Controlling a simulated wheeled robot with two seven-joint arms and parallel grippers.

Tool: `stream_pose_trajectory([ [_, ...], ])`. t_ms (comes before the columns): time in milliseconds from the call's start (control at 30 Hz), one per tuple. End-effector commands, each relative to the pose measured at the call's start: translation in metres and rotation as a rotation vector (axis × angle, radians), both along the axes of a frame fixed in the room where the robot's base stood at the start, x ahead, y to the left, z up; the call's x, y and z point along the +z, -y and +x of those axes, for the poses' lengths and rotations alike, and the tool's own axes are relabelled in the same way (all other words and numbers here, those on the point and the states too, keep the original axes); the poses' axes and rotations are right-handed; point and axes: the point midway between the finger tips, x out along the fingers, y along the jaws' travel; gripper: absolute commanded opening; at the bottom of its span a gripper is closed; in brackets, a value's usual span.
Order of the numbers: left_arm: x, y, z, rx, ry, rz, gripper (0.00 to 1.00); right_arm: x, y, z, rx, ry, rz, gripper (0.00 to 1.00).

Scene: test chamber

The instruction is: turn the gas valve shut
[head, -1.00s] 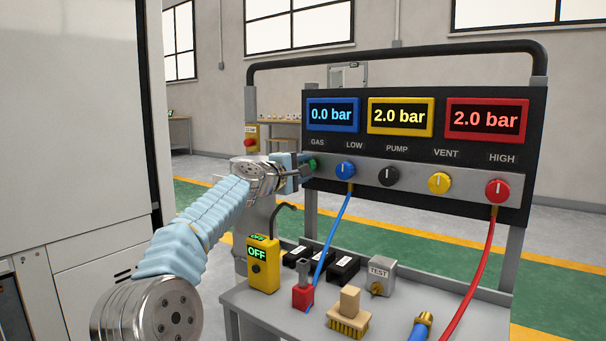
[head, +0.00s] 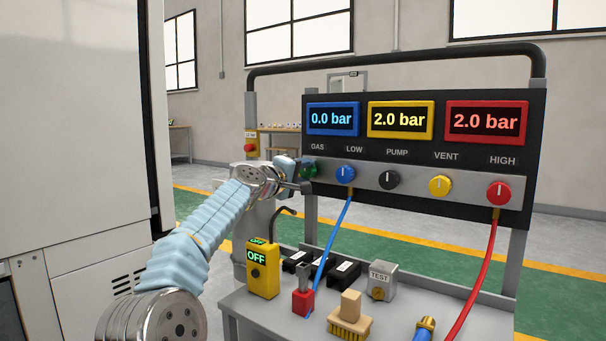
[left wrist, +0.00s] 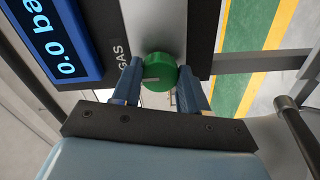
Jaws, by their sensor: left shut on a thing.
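The gas valve is a green round knob (left wrist: 159,72) under the label GAS, at the left end of the panel's knob row. In the head view the green knob (head: 309,170) is mostly covered by my left gripper (head: 303,174). In the left wrist view my left gripper (left wrist: 161,92) has its two blue fingers on either side of the knob, shut on it. A pale line on the knob's face points toward the left finger there. The right gripper is not in view.
The panel (head: 420,215) has blue, black, yellow and red knobs to the right. Its displays read 0.0, 2.0 and 2.0 bar. Below, the cart top (head: 270,312) holds a yellow OFF meter (head: 262,270), a brush (head: 350,318) and a TEST block (head: 381,282). Blue and red hoses hang in front.

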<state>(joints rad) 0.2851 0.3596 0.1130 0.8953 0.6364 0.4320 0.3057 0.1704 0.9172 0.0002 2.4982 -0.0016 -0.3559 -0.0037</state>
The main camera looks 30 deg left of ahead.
Motion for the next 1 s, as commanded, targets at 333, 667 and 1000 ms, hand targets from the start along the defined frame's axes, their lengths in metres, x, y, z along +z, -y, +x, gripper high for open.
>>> stream_pose_trajectory([
  [333, -0.002, 0.001, 0.0, -0.002, -0.004, 0.0, 0.69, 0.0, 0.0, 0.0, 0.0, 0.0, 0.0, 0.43],
  [667, -0.002, -0.001, -0.006, 0.0, -0.001, -0.001, 0.69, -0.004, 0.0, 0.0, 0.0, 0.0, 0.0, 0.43],
  [1000, -0.005, -0.007, -0.08, 0.002, 0.0, 0.0, 0.69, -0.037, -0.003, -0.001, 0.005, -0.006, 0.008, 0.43],
])
